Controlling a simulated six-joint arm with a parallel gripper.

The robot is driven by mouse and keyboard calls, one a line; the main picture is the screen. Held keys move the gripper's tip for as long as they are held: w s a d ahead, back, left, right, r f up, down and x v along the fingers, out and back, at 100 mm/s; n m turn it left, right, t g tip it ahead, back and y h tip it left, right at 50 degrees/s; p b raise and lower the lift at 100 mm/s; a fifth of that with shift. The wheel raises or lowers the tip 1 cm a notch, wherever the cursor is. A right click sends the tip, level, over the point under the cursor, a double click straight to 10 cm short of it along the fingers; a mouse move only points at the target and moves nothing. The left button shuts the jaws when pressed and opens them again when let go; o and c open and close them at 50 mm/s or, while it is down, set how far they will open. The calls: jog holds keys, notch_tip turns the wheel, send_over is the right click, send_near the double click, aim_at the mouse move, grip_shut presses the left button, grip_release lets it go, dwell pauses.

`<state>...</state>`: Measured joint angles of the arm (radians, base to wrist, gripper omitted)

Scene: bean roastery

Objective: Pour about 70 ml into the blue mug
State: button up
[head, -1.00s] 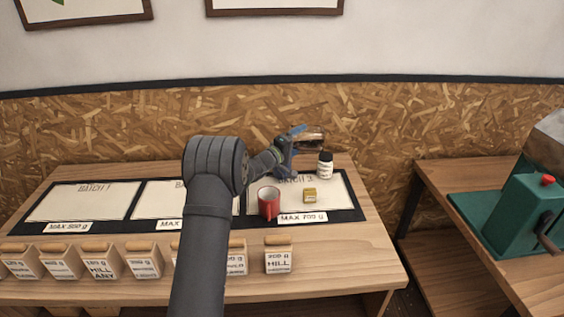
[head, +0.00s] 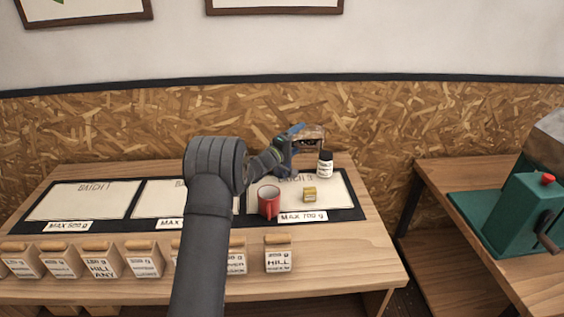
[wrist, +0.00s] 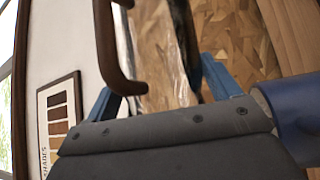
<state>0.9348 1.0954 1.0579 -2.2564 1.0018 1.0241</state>
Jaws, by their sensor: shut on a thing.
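My gripper (head: 295,134) is shut on a clear glass vessel (head: 313,133) with a brown handle, above the back of the right-hand mat panel. In the wrist view the vessel's brown handle (wrist: 112,55) and clear wall (wrist: 139,60) show between my blue fingers (wrist: 165,88). The vessel looks tilted; its mouth and level cannot be made out. A dark blue rounded thing, probably the blue mug (wrist: 294,112), is at the lower right of the wrist view, close beside my gripper. In the head view my gripper hides most of that spot, so pouring cannot be judged.
A white bottle with black cap (head: 325,166) stands close right of my gripper. Several labelled bags (head: 278,258) line the front edge.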

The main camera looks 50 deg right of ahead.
aim_at(298, 135)
jog(key=shift+r, duration=0.1)
jog(key=shift+m, duration=0.3)
jog(key=shift+s+d+r+m+y, duration=0.3)
jog(key=shift+s+r+m+y, duration=0.1)
jog(key=shift+r+m+y, duration=0.15)
jog(key=shift+s+d+r+m+y, duration=0.3)
jog(key=shift+s+r+m+y, duration=0.15)
jog(key=shift+r+y, duration=0.15)
jog(key=shift+w+f+y, duration=0.1)
jog(key=shift+f+y, duration=0.15)
jog(key=shift+f, duration=0.05)
jog(key=shift+m, duration=0.3)
jog(key=shift+d+f+m+t+y, duration=0.1)
jog(key=shift+f+m+t+y, duration=0.3)
jog(key=shift+y, duration=0.3)
